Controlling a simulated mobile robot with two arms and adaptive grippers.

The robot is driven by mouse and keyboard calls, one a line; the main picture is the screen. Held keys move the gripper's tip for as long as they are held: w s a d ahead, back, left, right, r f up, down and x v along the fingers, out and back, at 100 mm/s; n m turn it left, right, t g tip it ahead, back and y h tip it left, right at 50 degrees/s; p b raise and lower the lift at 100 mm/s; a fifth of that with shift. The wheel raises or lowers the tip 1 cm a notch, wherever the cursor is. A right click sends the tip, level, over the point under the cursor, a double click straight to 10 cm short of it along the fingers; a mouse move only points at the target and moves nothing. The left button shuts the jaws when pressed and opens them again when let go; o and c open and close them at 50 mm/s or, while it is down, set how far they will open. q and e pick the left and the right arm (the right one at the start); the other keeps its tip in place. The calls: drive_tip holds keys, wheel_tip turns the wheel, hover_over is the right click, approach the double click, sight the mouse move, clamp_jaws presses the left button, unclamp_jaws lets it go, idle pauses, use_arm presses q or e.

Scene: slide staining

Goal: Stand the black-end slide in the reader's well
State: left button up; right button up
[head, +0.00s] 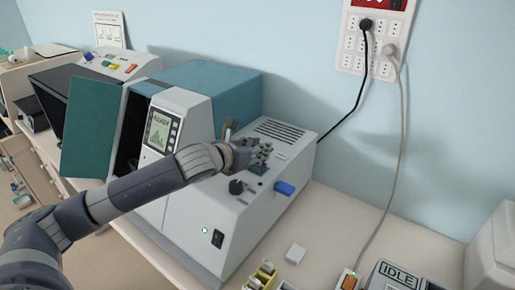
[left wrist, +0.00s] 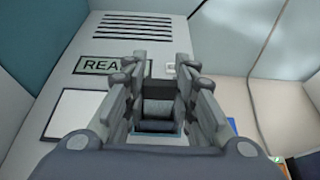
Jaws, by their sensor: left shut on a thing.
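The reader (head: 190,235) is the pale bench machine with a teal cover, and its small screen shows "READY". My left gripper (head: 262,155) is over the right part of its top, near the vent slots. In the left wrist view, my left gripper (left wrist: 160,85) points down at the reader's top (left wrist: 60,80), beside a label partly reading "REA". It is shut on the slide, whose dark end (left wrist: 161,90) shows between the fingers. The slide's lower part and the well are mostly hidden by the fingers, so I cannot tell whether the slide is in the well. My right gripper is not in view.
A black knob (head: 236,186) and a blue part (head: 284,188) are on the reader's front right. A small white block (head: 295,254), a yellow rack (head: 262,275) and a box marked "IDLE" (head: 398,272) are at the lower right. Cables hang from the wall socket panel (head: 372,45).

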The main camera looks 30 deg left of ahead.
use_arm(q)
drive_tip(key=o, duration=1.2)
drive_tip(key=shift+c, duration=0.2)
drive_tip(key=v, duration=1)
drive_tip(key=shift+s+a, duration=0.25)
drive_tip(key=shift+s, duration=0.1)
drive_tip(key=shift+s+d+r, duration=0.1)
drive_tip(key=shift+s+r, duration=0.2)
drive_tip(key=shift+s, duration=0.3)
